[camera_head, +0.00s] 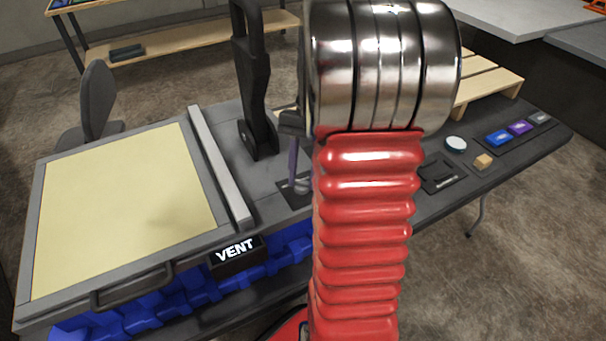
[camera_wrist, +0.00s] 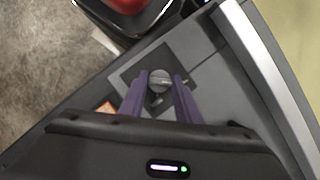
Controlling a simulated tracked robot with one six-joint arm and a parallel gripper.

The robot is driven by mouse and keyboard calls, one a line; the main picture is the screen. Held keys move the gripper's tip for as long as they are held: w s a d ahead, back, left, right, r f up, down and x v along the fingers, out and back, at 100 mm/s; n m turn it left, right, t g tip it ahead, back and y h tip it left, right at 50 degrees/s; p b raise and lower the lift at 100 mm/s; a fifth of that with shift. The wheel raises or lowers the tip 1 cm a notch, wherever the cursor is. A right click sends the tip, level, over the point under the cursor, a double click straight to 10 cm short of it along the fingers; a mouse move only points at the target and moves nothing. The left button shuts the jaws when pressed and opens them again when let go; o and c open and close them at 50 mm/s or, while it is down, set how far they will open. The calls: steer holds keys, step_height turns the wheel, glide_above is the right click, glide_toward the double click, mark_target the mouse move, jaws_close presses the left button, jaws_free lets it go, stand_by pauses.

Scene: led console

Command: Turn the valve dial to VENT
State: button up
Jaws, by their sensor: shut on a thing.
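The valve dial (camera_wrist: 158,80) is a small round grey knob on a dark square plate (camera_wrist: 129,76) in the wrist view. My gripper (camera_wrist: 160,75) has its two purple fingers on either side of the knob and is shut on it. A small dark pointer shows below the knob; marks around it are too small to read. In the head view my red arm hides most of this area, with a purple finger (camera_head: 293,158) showing just left of it above the plate. A black sign (camera_head: 236,251) on the console front reads VENT in white letters.
A pale yellow panel (camera_head: 125,205) with a front handle and grey rail (camera_head: 221,168) fills the console's left.

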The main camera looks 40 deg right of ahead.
stand_by(0.4)
steer(key=o, duration=1)
steer(key=shift+o, duration=0.2)
steer(key=shift+r, duration=0.1)
steer(key=v, duration=1.3)
steer(key=shift+r, duration=0.25)
steer(key=shift+d, duration=0.1)
